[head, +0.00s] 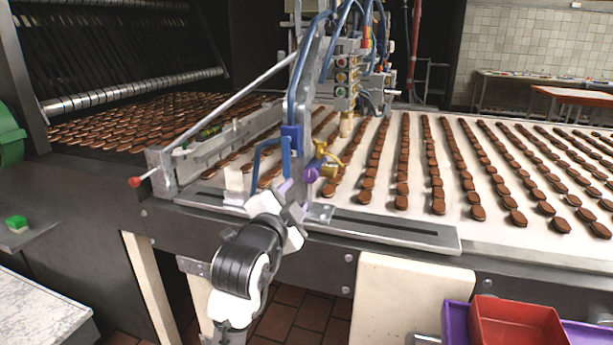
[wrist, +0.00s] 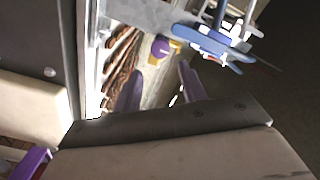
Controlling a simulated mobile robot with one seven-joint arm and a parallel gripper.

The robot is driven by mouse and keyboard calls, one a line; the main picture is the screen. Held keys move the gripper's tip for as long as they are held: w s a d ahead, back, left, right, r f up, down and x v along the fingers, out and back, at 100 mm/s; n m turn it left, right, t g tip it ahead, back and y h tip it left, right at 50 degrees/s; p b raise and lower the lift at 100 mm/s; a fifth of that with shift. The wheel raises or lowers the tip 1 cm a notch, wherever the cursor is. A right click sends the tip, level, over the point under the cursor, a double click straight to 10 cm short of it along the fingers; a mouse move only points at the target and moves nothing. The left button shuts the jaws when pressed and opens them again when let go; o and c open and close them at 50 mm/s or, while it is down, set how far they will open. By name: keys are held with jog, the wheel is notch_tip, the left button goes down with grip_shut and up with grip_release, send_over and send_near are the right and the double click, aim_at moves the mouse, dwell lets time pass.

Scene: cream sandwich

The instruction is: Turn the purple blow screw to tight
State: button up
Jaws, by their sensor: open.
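The purple blow screw (head: 311,173) sits on a yellow valve fitting (head: 326,158) on the metal frame, above the near edge of the conveyor. In the wrist view its round purple end (wrist: 163,46) shows ahead of the fingers, a little above the middle of the gap. My gripper (head: 286,189) is to the lower left of the screw in the head view. In the wrist view my gripper (wrist: 160,84) is open, with two purple-tipped fingers apart and nothing between them. No contact with the screw shows.
A blue bracket (head: 290,137) with a curved blue bar stands just left of the screw; blue parts (wrist: 205,40) also show in the wrist view. A metal rail (head: 380,232) runs along the conveyor's front. Rows of brown biscuits cover the belt (head: 412,150). Red and purple crates (head: 515,325) stand lower right.

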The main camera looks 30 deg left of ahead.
aim_at(309, 177)
jog(key=p+x, duration=0.2)
jog(key=x, duration=0.7)
jog(key=c, duration=0.7)
